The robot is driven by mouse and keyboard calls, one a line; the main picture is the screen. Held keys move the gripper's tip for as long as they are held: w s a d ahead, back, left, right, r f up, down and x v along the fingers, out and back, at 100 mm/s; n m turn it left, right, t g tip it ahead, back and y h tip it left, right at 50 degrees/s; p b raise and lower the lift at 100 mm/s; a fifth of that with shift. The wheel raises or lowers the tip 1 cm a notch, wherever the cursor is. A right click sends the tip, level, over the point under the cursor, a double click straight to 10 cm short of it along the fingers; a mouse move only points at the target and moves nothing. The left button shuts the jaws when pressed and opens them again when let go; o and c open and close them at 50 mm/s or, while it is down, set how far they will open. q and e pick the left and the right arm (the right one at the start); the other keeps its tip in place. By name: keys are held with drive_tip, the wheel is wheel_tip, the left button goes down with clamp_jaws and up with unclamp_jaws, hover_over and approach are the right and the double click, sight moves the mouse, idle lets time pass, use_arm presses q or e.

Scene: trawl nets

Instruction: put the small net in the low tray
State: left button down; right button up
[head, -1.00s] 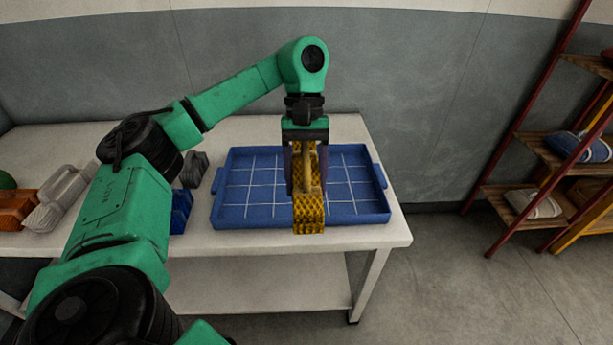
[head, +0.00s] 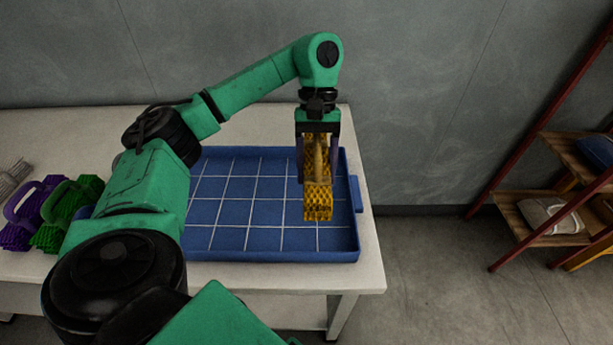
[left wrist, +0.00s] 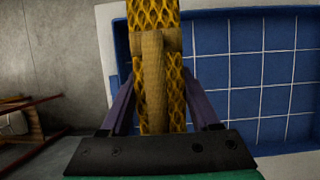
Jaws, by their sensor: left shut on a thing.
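A yellow net (head: 318,204) with a tan handle hangs from my left gripper (head: 318,178), whose fingers are shut on the handle. In the left wrist view the yellow net (left wrist: 150,14) sits between the two fingers (left wrist: 155,100). The blue low tray (head: 256,255), with a white grid on its floor, lies on the white table. In the head view the net is over the right part of the tray; how high above the floor I cannot tell. The tray's wall also shows in the left wrist view (left wrist: 135,45). My right gripper is not in view.
Purple (head: 30,212) and green (head: 68,212) nets lie on the white table (head: 60,130) left of the tray, partly beside my arm. A grey net (head: 12,180) is at the left edge. A red-framed shelf (head: 540,205) stands at the right, past clear floor.

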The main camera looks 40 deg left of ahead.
use_arm(q)
drive_tip(key=f, duration=0.2)
drive_tip(key=f+b, duration=0.1)
drive_tip(key=f, duration=0.1)
drive_tip(key=w+f+b, duration=0.1)
drive_tip(key=f, duration=0.1)
drive_tip(key=shift+f, duration=0.4)
wheel_tip(320, 180, down, 3)
drive_tip(key=shift+r+b, duration=0.2)
drive_tip(key=shift+b, duration=0.15)
wheel_tip(320, 180, down, 2)
drive_tip(key=shift+s+f, duration=0.1)
drive_tip(key=shift+f, duration=0.05)
drive_tip(key=shift+c, duration=0.6)
unclamp_jaws()
drive_tip(key=shift+f, duration=0.1)
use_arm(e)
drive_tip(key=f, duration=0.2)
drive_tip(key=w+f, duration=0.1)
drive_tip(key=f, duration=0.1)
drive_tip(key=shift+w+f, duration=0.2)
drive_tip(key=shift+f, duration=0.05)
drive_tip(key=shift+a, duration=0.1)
